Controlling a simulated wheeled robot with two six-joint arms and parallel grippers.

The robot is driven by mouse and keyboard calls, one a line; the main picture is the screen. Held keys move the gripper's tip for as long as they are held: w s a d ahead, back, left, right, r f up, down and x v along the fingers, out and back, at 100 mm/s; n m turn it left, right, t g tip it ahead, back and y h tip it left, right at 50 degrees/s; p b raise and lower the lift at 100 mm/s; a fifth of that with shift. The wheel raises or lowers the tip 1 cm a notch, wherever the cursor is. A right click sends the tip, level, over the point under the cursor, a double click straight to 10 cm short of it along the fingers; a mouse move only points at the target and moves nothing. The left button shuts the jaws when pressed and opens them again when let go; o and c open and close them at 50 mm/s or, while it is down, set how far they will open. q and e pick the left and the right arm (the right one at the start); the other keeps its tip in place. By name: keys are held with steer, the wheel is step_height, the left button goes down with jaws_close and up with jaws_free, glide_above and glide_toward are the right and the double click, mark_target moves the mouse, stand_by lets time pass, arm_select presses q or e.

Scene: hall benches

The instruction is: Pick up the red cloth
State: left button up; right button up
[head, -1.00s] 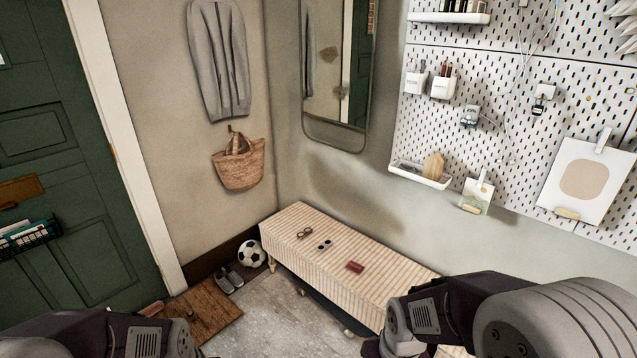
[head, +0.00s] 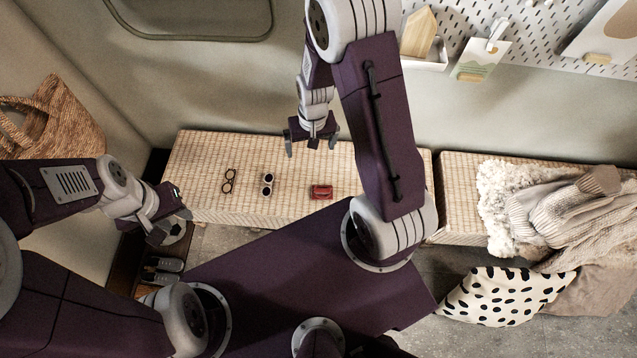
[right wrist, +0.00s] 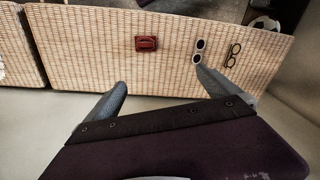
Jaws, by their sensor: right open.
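The red cloth (head: 321,191) is a small folded dark-red piece lying flat on the woven bench (head: 205,160), right of the glasses. It also shows in the right wrist view (right wrist: 146,43). My right gripper (head: 312,145) is open and empty above the bench's back edge, apart from the cloth, which lies nearer the front edge. In the right wrist view its two fingers (right wrist: 162,80) are spread, with the cloth beyond them. My left gripper (head: 172,225) is off the bench's left front corner, fingers apart, holding nothing that I can see.
Sunglasses (head: 267,184) and another pair of glasses (head: 229,181) lie left of the cloth. A second bench section to the right bears a fleece and knitwear (head: 570,215). A dotted cushion (head: 505,297) is in front. The wall with a mirror (head: 190,38) stands behind.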

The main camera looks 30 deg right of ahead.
step_height(320, 180, down, 14)
steer(key=w+d+f+m+b, duration=0.1)
steer(key=d+m+b, duration=0.1)
steer(key=m, duration=0.1)
glide_above(322, 190)
steer(key=shift+g, duration=0.4)
steer(key=f, duration=1)
steer(key=shift+w+a+b, duration=0.1)
steer(key=shift+w+b, duration=0.2)
steer(key=shift+b, duration=0.1)
steer(key=shift+f+b, duration=0.3)
steer(key=shift+b, duration=0.1)
step_height(322, 190, down, 4)
steer(key=b, duration=0.3)
steer(key=shift+r+b, duration=0.25)
steer(key=shift+b, duration=0.15)
steer(key=shift+r, duration=0.1)
steer(key=f+b, duration=0.1)
steer(key=b, duration=0.1)
steer(key=f+b, duration=0.2)
steer(key=b, duration=0.1)
steer(key=f+b, duration=0.1)
steer(key=b, duration=0.1)
steer(key=shift+s+f, duration=0.25)
steer(key=shift+s, duration=0.15)
steer(key=shift+f+b, duration=0.3)
steer(key=shift+b, duration=0.15)
arm_select(q)
step_height(322, 190, down, 16)
steer(key=s, duration=0.1)
